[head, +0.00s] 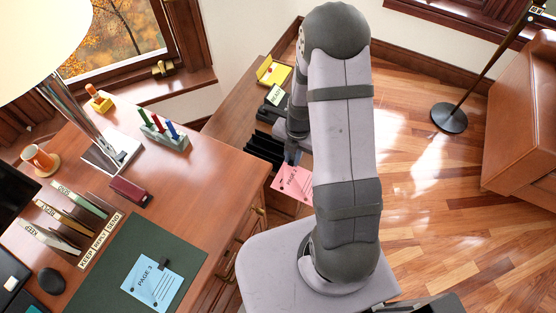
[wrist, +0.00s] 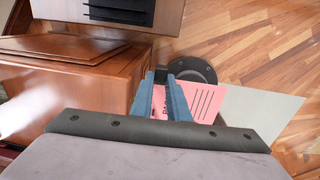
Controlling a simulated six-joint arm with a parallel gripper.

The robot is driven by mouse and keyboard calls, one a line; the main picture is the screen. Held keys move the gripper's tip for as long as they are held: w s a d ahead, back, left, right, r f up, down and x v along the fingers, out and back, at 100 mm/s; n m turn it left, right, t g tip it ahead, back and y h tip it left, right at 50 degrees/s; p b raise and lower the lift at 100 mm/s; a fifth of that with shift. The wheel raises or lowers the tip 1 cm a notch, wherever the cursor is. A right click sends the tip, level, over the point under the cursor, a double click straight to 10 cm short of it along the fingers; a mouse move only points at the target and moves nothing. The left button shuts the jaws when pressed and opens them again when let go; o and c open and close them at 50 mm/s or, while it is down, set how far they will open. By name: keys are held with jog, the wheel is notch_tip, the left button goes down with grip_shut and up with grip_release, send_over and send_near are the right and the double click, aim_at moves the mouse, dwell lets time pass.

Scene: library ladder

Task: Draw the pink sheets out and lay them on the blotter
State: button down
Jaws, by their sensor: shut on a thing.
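A pink sheet (head: 292,185) with printed lettering hangs below my gripper (head: 292,157), to the right of the desk in the head view. In the wrist view the blue fingers of my gripper (wrist: 160,82) are closed on the pink sheet (wrist: 207,101), which shows between and right of them. I cannot tell whether more than one sheet is held. The dark green blotter (head: 112,262) lies on the desk at lower left. A blue sheet marked PAGE 3 (head: 150,277) lies on it. My arm hides part of the area around the gripper.
A black slotted rack (head: 264,147) stands on the low surface beside my gripper. A pen holder (head: 163,134), a maroon stapler-like block (head: 129,191), a lamp (head: 108,152) and a labelled sorter (head: 75,218) stand on the desk around the blotter's far side.

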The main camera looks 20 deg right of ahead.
jog(key=shift+s+d, duration=0.2)
jog(key=shift+d, duration=0.65)
jog(key=shift+d, duration=0.1)
jog(key=s+d+b, duration=0.2)
jog(key=s+d, duration=0.2)
jog(key=s, duration=0.1)
jog(key=shift+d+b, duration=0.3)
jog(key=shift+d, duration=0.05)
dwell(0.4)
jog(key=shift+w+r, duration=0.1)
